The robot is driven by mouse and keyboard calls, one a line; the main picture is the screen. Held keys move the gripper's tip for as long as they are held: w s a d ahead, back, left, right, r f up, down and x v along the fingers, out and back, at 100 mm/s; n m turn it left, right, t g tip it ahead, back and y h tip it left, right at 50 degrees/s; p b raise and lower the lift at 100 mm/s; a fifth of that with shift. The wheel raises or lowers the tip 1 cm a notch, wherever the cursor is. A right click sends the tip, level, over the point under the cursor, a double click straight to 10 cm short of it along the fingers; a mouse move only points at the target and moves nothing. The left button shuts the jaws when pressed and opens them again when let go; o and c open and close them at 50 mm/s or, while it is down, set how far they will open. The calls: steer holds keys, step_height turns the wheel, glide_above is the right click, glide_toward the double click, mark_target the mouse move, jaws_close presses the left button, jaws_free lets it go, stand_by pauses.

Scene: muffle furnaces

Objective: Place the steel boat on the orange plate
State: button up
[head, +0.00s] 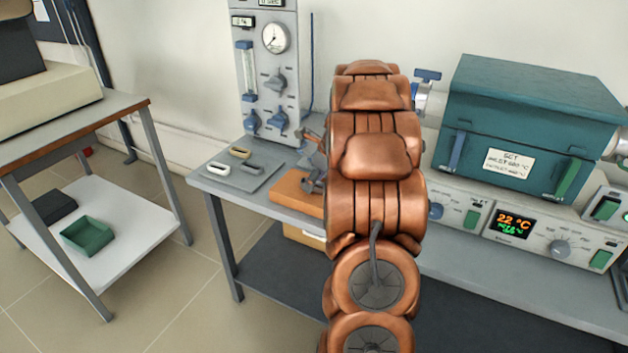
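A dark grey boat (262,167), which looks like the steel one, lies on a flat grey tray (248,183) at the left end of the bench. My gripper (311,165) shows only partly at the arm's left edge, over or near the orange plate. Its fingertips are too small and covered to tell whether they hold anything.
A gas panel (268,75) with gauge and knobs stands behind the tray. A teal furnace (530,120) on its control unit fills the bench's right. A separate side table (75,115) at left has a green tray (88,236) on its lower shelf. Floor lies between them.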

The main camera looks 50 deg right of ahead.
steer(key=shift+o, duration=0.2)
steer(key=v, duration=1.2)
steer(key=s+a+f+n+g+y, duration=0.1)
steer(key=s+a+n+g, duration=0.15)
steer(key=a+n, duration=0.8)
steer(key=s+a+f+n+g, duration=0.1)
steer(key=s+a+n, duration=0.35)
steer(key=a, duration=1.15)
steer(key=s+a+f+n+g+h, duration=0.1)
steer(key=s+a+f+n, duration=0.1)
steer(key=s+a+n, duration=0.4)
steer(key=s+a+f+n+g+h, duration=0.1)
steer(key=s+a+f+n+g, duration=0.1)
steer(key=s+a+n, duration=0.4)
steer(key=s+f+n, duration=0.1)
steer(key=s+n, duration=0.4)
steer(key=s, duration=0.2)
steer(key=shift+s+a+f+n, duration=0.2)
steer(key=shift+s+f+n, duration=0.05)
steer(key=shift+s+n, duration=0.1)
